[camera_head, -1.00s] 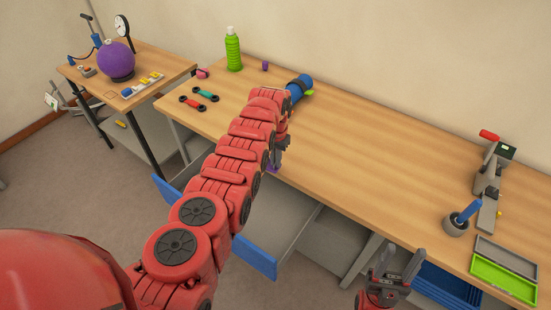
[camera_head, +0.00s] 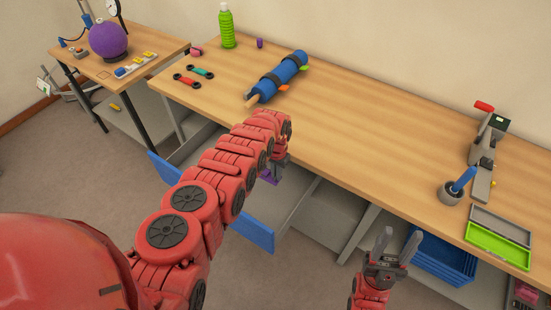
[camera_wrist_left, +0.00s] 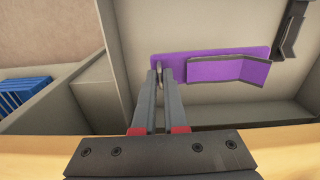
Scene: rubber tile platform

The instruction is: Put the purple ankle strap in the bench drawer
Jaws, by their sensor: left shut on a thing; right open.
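The purple ankle strap (camera_wrist_left: 229,70) is pinched near its left end between the fingertips of my left gripper (camera_wrist_left: 160,78) in the left wrist view. The strap is over the grey inside of the open bench drawer (camera_wrist_left: 195,109); whether it touches the floor is unclear. In the head view, only a bit of the strap (camera_head: 268,177) shows beneath my left gripper (camera_head: 279,158), mostly hidden by my arm. The drawer has a blue front (camera_head: 252,233) and is pulled out from the bench. My right gripper (camera_head: 390,245) is open and empty, in front of the bench.
The wooden bench top (camera_head: 350,130) is mostly clear in the middle. A blue roller (camera_head: 280,76) and a green bottle (camera_head: 226,27) stand or lie toward its left. Blue crates (camera_head: 440,257) are below on the right. A dark bracket-like thing (camera_wrist_left: 291,28) shows in the left wrist view.

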